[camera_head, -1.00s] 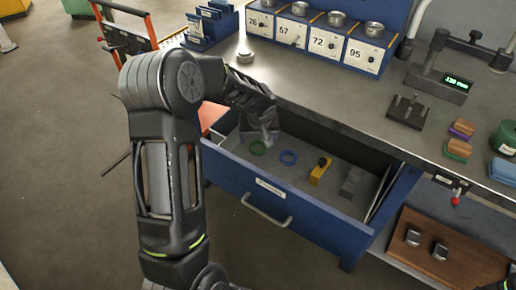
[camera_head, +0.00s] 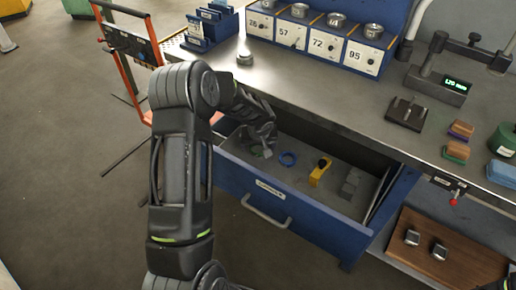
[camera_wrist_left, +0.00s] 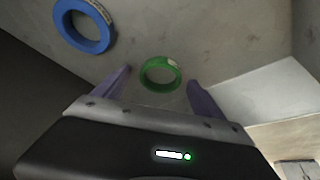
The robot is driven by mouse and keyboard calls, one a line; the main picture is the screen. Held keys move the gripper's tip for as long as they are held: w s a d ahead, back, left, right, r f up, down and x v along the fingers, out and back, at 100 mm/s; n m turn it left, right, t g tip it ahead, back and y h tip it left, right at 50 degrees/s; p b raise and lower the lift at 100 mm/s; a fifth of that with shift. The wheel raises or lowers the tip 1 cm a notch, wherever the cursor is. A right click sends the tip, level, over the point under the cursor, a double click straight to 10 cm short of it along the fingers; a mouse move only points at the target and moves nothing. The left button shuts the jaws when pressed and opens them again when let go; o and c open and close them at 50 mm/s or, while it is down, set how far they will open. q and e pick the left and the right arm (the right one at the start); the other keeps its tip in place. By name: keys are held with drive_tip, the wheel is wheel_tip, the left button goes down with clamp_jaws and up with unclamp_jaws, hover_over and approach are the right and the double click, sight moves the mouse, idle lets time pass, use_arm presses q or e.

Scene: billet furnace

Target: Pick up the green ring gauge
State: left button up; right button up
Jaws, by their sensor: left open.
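The green ring gauge (camera_wrist_left: 160,75) lies flat on the drawer floor in the left wrist view, between and just beyond my left gripper's fingertips (camera_wrist_left: 158,85). In the head view the green ring (camera_head: 257,151) is mostly hidden behind my left gripper (camera_head: 264,144). The gripper is open and empty, reaching down into the open blue drawer (camera_head: 300,215). My right gripper is not in view.
A yellow block tool (camera_head: 320,171) and grey blocks (camera_head: 350,184) lie further right in the drawer. The workbench edge (camera_head: 330,118) overhangs the drawer's back. A wooden board (camera_head: 450,255) with metal pieces sits at lower right.

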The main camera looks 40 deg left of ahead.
use_arm(q)
drive_tip(key=shift+c, duration=0.5)
drive_tip(key=c, duration=1.5)
drive_tip(key=shift+r, duration=0.15)
wheel_tip(320, 180, up, 10)
drive_tip(key=shift+f, duration=0.1)
